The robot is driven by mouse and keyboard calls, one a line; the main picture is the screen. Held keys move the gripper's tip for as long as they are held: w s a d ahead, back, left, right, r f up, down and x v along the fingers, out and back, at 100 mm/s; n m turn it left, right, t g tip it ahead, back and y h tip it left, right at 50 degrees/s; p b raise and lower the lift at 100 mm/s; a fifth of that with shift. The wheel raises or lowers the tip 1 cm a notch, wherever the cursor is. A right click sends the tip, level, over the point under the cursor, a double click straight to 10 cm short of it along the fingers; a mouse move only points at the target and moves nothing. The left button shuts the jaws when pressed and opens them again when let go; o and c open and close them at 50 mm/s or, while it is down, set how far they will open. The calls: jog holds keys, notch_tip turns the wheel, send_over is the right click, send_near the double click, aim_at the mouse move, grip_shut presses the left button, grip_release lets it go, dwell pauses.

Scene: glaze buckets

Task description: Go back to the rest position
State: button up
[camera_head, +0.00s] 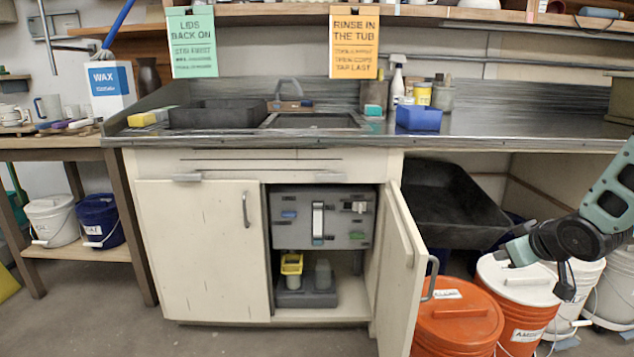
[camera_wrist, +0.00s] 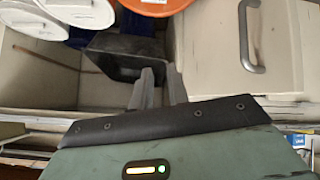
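My gripper (camera_head: 506,250) is at the right of the head view, above the white-lidded bucket and in front of the dark tub. In the wrist view its two grey fingers (camera_wrist: 159,88) stand a little apart, with nothing visible between them. My arm reaches in from the right edge. The open cabinet door (camera_head: 401,270) stands to the left of my gripper, apart from it. In the wrist view the door's handle (camera_wrist: 250,38) is at the upper right, clear of the fingers.
An orange bucket (camera_head: 455,325) and a white-lidded orange bucket (camera_head: 522,300) stand right of the door. A black tub (camera_head: 450,205) sits behind them. The sink counter (camera_head: 500,138) runs above. The cabinet holds a yellow container (camera_head: 291,265). Floor before the closed left door is clear.

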jog(key=s+a+m+g, duration=0.2)
jog(key=s+a+g, duration=0.15)
jog(key=s, duration=0.65)
jog(key=s+a+m+g, duration=0.1)
jog(key=s+a+g, duration=0.25)
jog(key=s, duration=0.55)
jog(key=s+a+r+n+g, duration=0.1)
jog(key=s+a+n, duration=0.2)
jog(key=s+a, duration=0.5)
jog(key=s+a+r+n+g, duration=0.1)
jog(key=s+a+n, duration=0.4)
jog(key=a, duration=0.6)
notch_tip(320, 180, up, 25)
jog(key=s+m+p, duration=0.1)
jog(key=p, duration=2.3)
jog(key=shift+p, duration=0.4)
jog(key=shift+s+f, duration=0.15)
